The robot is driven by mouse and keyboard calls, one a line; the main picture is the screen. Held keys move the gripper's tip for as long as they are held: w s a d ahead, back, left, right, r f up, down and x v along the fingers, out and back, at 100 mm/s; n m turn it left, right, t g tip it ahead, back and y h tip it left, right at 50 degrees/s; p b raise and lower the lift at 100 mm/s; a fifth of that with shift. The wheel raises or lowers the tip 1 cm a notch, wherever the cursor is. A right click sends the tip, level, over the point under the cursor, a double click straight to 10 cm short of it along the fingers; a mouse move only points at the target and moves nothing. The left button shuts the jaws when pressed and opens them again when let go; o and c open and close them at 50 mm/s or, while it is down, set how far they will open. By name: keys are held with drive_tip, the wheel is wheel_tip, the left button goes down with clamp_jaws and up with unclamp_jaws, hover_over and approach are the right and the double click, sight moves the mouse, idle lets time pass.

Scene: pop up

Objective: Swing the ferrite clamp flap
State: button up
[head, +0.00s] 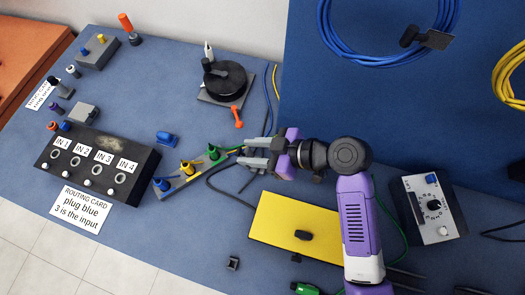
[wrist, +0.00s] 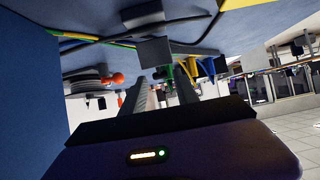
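My gripper (head: 243,152) reaches left over the blue table in the head view, its two grey fingers apart with a gap between them. In the wrist view my gripper (wrist: 160,88) also shows both fingers spread, with nothing clearly held between them. A grey block (wrist: 154,51), which looks like the ferrite clamp, is just beyond the fingertips in the wrist view, beside dark and yellow-green cables. A dark piece (wrist: 143,14) is close to it; I cannot tell whether that is its flap. In the head view I cannot make out the clamp clearly near my fingers.
A strip with blue, yellow and green plugs (head: 180,183) lies left of my gripper. A black round reel (head: 224,80) stands behind it. A yellow plate (head: 277,227) lies in front, and a black routing box (head: 98,160) stands farther left. A blue panel (head: 410,110) rises behind right.

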drive_tip(key=shift+b+x, duration=0.35)
drive_tip(key=shift+x, duration=0.8)
drive_tip(key=shift+c, duration=0.3)
clamp_jaws()
drive_tip(key=shift+p+v, duration=0.45)
drive_tip(key=shift+v, duration=0.4)
drive_tip(key=shift+d, duration=0.2)
drive_tip(key=shift+s+d+r, duration=0.2)
drive_tip(key=shift+s+d, duration=0.1)
drive_tip(key=shift+d, duration=0.6)
